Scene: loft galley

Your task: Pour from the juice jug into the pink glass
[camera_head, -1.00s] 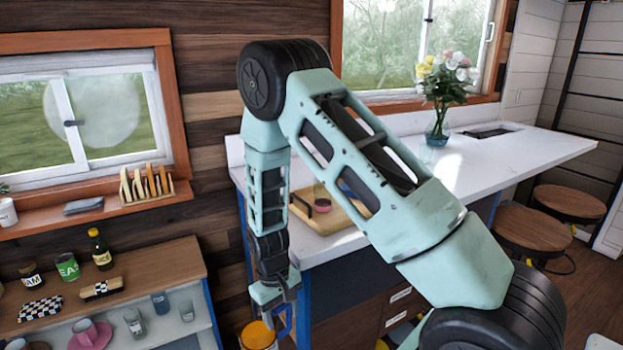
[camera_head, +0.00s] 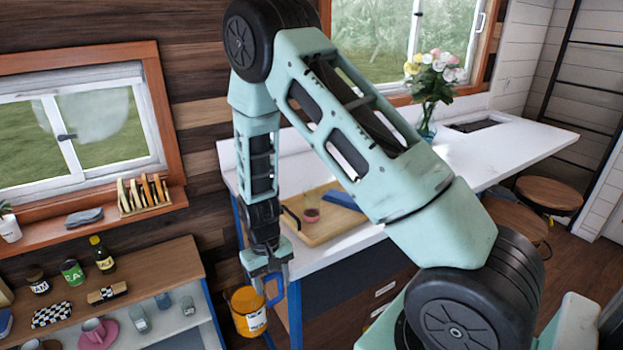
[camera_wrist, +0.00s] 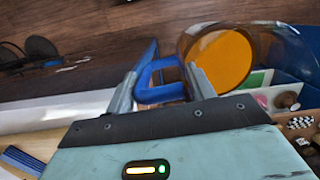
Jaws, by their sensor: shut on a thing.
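The juice jug (camera_head: 248,312) is clear with orange juice, a label and a blue handle. My gripper (camera_head: 268,274) is shut on its handle, and the jug hangs roughly upright in front of the cabinet, left of the counter's end and below its top. In the wrist view the jug (camera_wrist: 222,58) lies beyond the fingers of my gripper (camera_wrist: 160,88), with the blue handle between them. The pink glass (camera_head: 311,209), small and pinkish, stands on a wooden tray (camera_head: 325,231) on the white counter, up and right of the jug and apart from it.
A blue flat thing (camera_head: 345,201) lies on the tray beside the glass. A flower vase (camera_head: 427,122) stands farther back on the counter (camera_head: 480,158). At left a shelf unit (camera_head: 160,270) holds bottles, cans and cups. Stools (camera_head: 548,193) stand at right.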

